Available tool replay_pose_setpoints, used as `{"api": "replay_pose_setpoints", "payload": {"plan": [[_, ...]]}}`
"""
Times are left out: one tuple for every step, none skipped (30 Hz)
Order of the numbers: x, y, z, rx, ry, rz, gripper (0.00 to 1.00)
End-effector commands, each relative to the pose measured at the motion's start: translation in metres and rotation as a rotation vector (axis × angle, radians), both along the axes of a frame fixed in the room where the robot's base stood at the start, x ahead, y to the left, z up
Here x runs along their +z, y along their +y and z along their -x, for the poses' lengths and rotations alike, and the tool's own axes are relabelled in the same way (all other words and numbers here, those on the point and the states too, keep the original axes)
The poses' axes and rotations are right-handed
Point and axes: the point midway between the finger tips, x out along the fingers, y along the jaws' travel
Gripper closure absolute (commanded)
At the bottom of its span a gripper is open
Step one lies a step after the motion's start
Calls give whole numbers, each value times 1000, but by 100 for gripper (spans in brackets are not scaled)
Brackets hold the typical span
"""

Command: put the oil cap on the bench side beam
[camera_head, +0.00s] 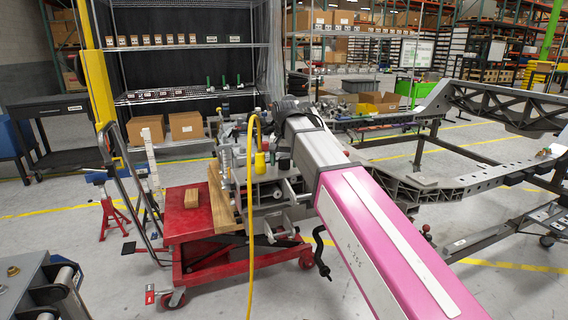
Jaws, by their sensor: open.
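I cannot pick out the oil cap with certainty. A small yellow part (259,160) stands on the grey machine assembly in the middle, and a small dark part sits just right of it. The bench side beam cannot be told for sure among several grey beams; one long grey beam with holes (502,177) runs along the right. A long pink and white body reaches from the bottom right to the middle and covers part of the assembly. My gripper's fingers do not show.
A red wheeled lift table (188,220) carries wooden blocks (220,200) beside the assembly. A yellow hose (250,240) hangs in front. A yellow post (95,75) rises at the left. Shelves with boxes stand behind. Grey floor is clear at the lower left middle.

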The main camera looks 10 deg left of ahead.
Motion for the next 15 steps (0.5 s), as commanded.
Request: {"api": "replay_pose_setpoints", "payload": {"plan": [[6, 0, -1, 0, -2, -1, 31], [10, 0, -1, 0, -2, -1, 31], [16, 0, -1, 0, -3, -2, 31], [21, 0, -1, 0, -3, -1, 31], [26, 0, -1, 0, -2, -1, 31], [34, 0, -1, 0, -3, -1, 31], [40, 0, -2, 0, -3, -2, 31], [46, 0, -1, 0, -3, -2, 31], [53, 0, -1, 0, -2, -1, 31], [59, 0, -2, 0, -2, -1, 31], [65, 0, -2, 0, -3, -2, 31], [72, 0, -1, 0, -3, -1, 31], [77, 0, -1, 0, -2, -1, 31], [82, 0, -2, 0, -2, -1, 31], [88, 0, -1, 0, -3, -1, 31]]}}
